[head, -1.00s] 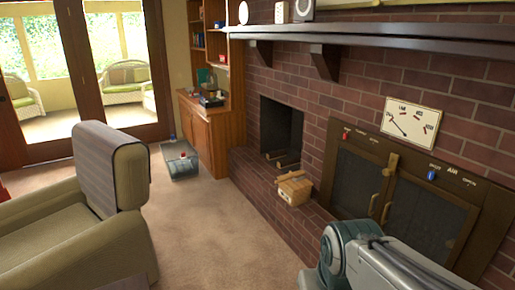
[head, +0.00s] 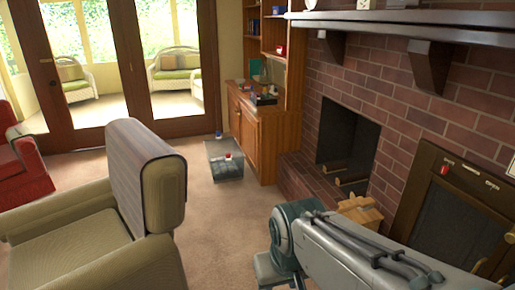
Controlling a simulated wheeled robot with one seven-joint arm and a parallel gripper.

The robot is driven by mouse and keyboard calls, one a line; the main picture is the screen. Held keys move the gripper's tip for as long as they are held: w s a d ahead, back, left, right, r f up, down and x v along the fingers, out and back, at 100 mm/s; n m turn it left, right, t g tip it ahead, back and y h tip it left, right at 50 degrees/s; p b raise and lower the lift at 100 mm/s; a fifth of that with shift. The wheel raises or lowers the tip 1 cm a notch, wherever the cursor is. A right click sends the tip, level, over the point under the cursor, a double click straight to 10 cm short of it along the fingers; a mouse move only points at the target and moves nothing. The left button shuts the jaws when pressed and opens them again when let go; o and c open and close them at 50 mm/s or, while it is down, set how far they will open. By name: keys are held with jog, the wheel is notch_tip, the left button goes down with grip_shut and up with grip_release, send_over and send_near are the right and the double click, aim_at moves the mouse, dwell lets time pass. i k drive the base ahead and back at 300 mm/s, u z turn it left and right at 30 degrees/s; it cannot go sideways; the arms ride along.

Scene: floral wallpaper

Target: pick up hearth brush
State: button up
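I cannot make out a hearth brush in the head view. The brick fireplace (head: 440,110) with its dark opening (head: 347,140) is on the right, and a raised brick hearth (head: 300,180) runs along its foot. A light wooden box (head: 362,208) sits on the hearth, partly hidden by my arm. My arm reaches in from the lower right. My gripper is not visible, so what it holds cannot be seen.
A beige armchair (head: 75,240) stands at the left front, a red chair (head: 22,170) behind it. A grey bin (head: 224,161) sits on the carpet by the wooden cabinet (head: 260,140). Carpet (head: 215,225) is clear between armchair and hearth. Glass doors (head: 110,70) close the back.

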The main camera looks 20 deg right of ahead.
aim_at(365, 204)
jog(key=i, duration=1.55)
jog(key=z, duration=0.85)
jog(key=i, duration=0.9)
jog(key=z, duration=1.6)
jog(key=i, duration=0.6)
jog(key=z, duration=0.4)
